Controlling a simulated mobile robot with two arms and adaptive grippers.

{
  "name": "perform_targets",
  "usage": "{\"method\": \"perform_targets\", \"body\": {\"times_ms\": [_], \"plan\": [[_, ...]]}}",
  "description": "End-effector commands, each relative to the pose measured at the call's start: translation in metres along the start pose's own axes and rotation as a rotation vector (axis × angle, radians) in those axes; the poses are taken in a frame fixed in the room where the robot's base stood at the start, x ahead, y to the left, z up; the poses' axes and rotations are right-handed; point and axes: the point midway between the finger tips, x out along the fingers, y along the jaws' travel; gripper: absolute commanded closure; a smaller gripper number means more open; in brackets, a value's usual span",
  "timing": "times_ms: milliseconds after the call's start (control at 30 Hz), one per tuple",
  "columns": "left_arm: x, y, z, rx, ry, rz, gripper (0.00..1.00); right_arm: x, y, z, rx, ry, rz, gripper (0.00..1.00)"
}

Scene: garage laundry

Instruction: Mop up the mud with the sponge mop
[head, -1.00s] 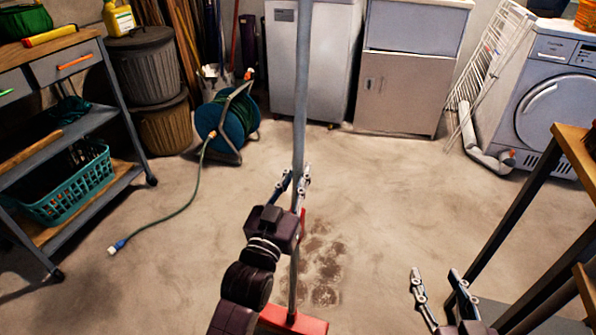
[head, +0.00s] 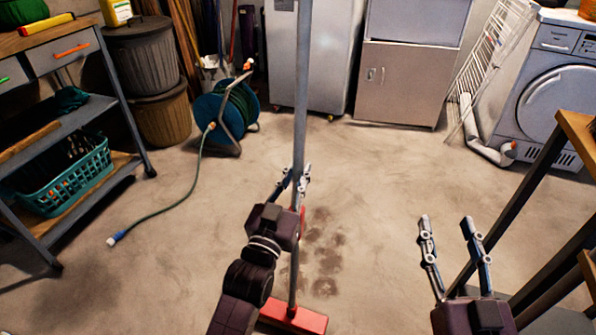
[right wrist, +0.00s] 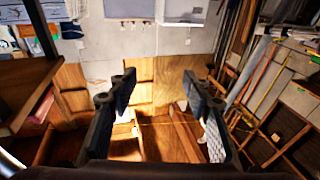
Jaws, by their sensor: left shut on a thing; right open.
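The sponge mop has a long grey pole (head: 302,95) standing nearly upright and a red head (head: 292,317) low on the floor at the bottom of the head view. My left gripper (head: 295,185) is shut on the pole, partway up. The mud (head: 325,258) is a group of brown blotches on the concrete, just right of the pole and beyond the red head. My right gripper (head: 452,222) is open and empty at the lower right; its spread fingers also show in the right wrist view (right wrist: 160,95).
A teal hose reel (head: 225,112) stands behind, its green hose trailing left across the floor. A shelf cart with a teal basket (head: 65,180) is at left. A wooden-topped table (head: 578,135) stands close to my right gripper.

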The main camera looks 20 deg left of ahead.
Motion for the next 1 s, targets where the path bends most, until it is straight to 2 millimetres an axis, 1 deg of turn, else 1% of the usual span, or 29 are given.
{"method": "perform_targets", "body": {"times_ms": [33,567,1000], "plan": [[0.0003,0.0,-0.0024,0.0,0.005,0.0,1.0,0.0001,0.0,-0.0003,0.0,0.0,0.0,0.55],[0.0002,0.0001,-0.0017,0.0,0.005,0.0,1.0,-0.0001,-0.0001,-0.0004,0.0,0.002,0.0,0.55],[-0.0004,0.0,0.0021,0.0,0.005,0.0,1.0,-0.0003,-0.0007,-0.0095,0.001,0.044,-0.001,0.55]]}}
